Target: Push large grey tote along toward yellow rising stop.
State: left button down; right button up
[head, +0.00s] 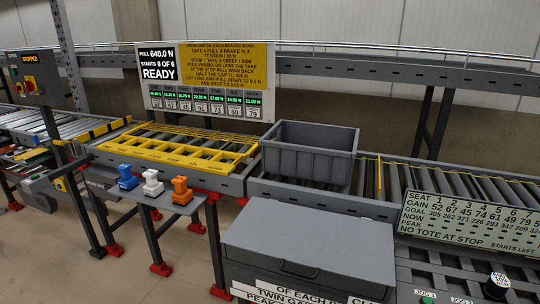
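A large grey tote (305,164) stands upright and looks empty on the roller conveyor (425,182), near the middle of the head view. A thin yellow upright piece (379,178), which may be the rising stop, stands at the conveyor just right of the tote, with a short gap between them. Neither of my grippers is in view, and nothing touches the tote from my side.
A yellow frame (185,146) lies over the rollers left of the tote. A lidded grey box (310,245) stands in front. A sign (468,218) reads "NO TOTE AT STOP"; a display (159,62) reads "READY".

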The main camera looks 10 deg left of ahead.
aim_at(311, 150)
jog(key=z, duration=0.3)
jog(key=j+z, duration=0.9)
jog(key=j, duration=0.2)
jog(key=k+j+z, duration=0.1)
jog(key=j+z, duration=0.4)
